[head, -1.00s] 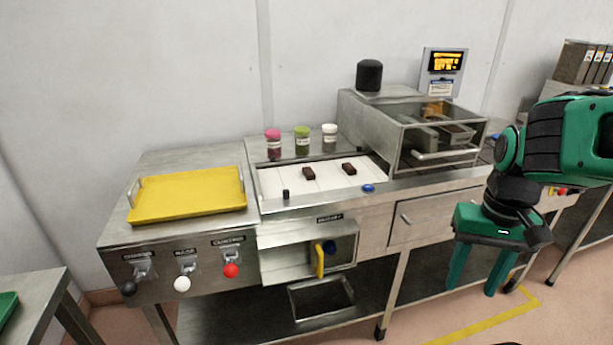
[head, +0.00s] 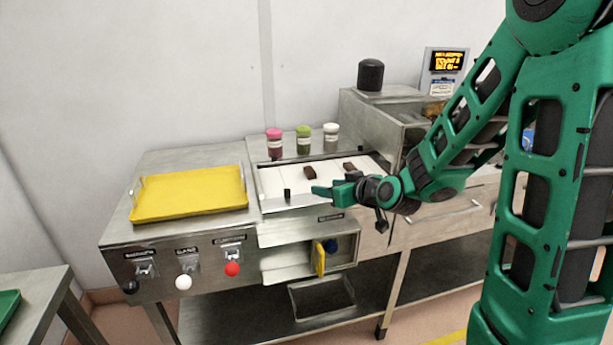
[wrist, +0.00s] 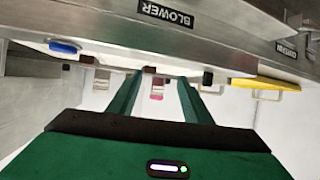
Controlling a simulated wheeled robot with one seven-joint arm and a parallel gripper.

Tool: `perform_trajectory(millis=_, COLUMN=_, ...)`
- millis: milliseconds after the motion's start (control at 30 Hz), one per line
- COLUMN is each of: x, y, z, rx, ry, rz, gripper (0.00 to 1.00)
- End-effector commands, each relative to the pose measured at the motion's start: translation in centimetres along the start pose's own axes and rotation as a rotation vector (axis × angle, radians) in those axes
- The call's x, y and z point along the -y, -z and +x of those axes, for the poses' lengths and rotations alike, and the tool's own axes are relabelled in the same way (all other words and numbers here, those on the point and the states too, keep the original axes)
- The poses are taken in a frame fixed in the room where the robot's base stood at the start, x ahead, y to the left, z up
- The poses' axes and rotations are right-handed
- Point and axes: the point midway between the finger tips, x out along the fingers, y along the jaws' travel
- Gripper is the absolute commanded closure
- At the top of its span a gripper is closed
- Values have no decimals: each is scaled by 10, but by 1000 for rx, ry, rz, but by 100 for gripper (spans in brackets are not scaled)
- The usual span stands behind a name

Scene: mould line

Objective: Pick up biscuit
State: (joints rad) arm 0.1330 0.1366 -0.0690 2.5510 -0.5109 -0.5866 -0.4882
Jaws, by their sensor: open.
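Two dark brown biscuits lie on the white belt (head: 278,178). The left biscuit (head: 310,173) shows just behind my gripper (head: 334,185) in the head view; the right biscuit (head: 349,166) is farther right. In the upside-down wrist view, one brown biscuit (wrist: 148,70) appears beyond and between the fingertips of my gripper (wrist: 158,80), and the other (wrist: 87,60) is off to the left. My gripper is open and empty, over the front edge of the belt, pointing toward the back. It does not visibly touch either biscuit.
A small black block (head: 287,194) stands at the belt's front edge. Pink-, green- and white-lidded jars (head: 303,140) stand behind the belt. A yellow tray (head: 188,196) lies to the left. A metal cabinet (head: 375,118) stands to the right of the belt.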

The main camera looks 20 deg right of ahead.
Motion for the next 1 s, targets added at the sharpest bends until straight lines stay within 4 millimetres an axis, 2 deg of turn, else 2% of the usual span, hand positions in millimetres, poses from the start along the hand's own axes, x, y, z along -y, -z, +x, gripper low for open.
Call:
perform_trajectory(millis=300, x=-18, y=11, z=20, rx=-136, ry=-56, rz=14, gripper=55)
perform_trajectory(millis=600, x=-20, y=18, z=61, rx=-139, ry=-57, rz=13, gripper=55)
perform_trajectory(millis=867, x=-21, y=22, z=78, rx=-139, ry=-57, rz=12, gripper=55)
perform_trajectory(millis=1000, x=-22, y=28, z=97, rx=-140, ry=-56, rz=12, gripper=55)
